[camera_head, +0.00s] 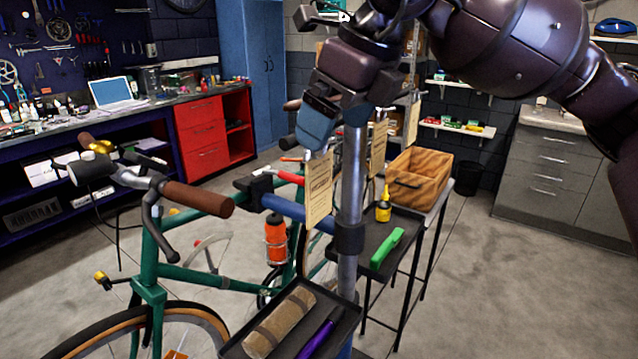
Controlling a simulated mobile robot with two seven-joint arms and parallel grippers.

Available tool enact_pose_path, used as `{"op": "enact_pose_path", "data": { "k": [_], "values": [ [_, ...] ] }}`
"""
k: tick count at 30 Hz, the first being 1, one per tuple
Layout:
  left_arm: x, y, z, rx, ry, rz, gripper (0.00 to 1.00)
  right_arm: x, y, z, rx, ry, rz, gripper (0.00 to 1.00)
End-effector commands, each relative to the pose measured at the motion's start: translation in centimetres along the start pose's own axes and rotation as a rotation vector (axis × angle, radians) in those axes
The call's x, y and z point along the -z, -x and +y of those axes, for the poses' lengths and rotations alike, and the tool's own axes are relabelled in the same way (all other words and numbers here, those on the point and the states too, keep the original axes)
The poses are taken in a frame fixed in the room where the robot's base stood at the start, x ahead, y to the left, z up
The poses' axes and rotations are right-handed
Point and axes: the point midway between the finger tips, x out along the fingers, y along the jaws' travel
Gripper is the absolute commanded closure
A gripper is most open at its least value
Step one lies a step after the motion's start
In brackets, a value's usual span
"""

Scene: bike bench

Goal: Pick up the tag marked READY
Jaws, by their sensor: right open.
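Three tan paper tags hang near the bike stand's pole. The nearest tag (319,190) hangs left of the pole, a second tag (377,152) hangs just right of it, and a third tag (412,122) hangs farther back. Their print is too small to read, so I cannot tell which says READY. My right gripper (318,122) reaches in from the upper right. It is open and points down, with a blue fingertip just above the nearest tag in the picture. I cannot tell if they touch. My left gripper is out of view.
The stand's pole (348,210) and a green bicycle (190,272) are close below. A front tray (238,350) holds a tan roll and a purple tool. Another tray (400,225) holds a yellow bottle and a green tool. A wooden crate (420,175) stands behind. The right floor is clear.

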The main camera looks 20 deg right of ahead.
Motion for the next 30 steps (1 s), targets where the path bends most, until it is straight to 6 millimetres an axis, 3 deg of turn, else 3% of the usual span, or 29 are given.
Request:
{"op": "enact_pose_path", "data": {
  "k": [5,15,24,30],
  "values": [
    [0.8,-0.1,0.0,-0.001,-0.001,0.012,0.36,-0.1,-1.0,0.0,-0.002,0.0,0.002,0.04],
    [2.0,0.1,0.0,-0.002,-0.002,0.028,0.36,-0.4,-5.1,-0.2,-0.003,0.0,0.001,0.04],
    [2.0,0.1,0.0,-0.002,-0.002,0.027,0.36,-0.4,-5.6,-0.3,-0.002,0.0,0.0,0.04],
    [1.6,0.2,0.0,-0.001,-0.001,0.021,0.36,-0.4,-5.5,-0.3,-0.002,0.0,0.0,0.33]
  ]
}}
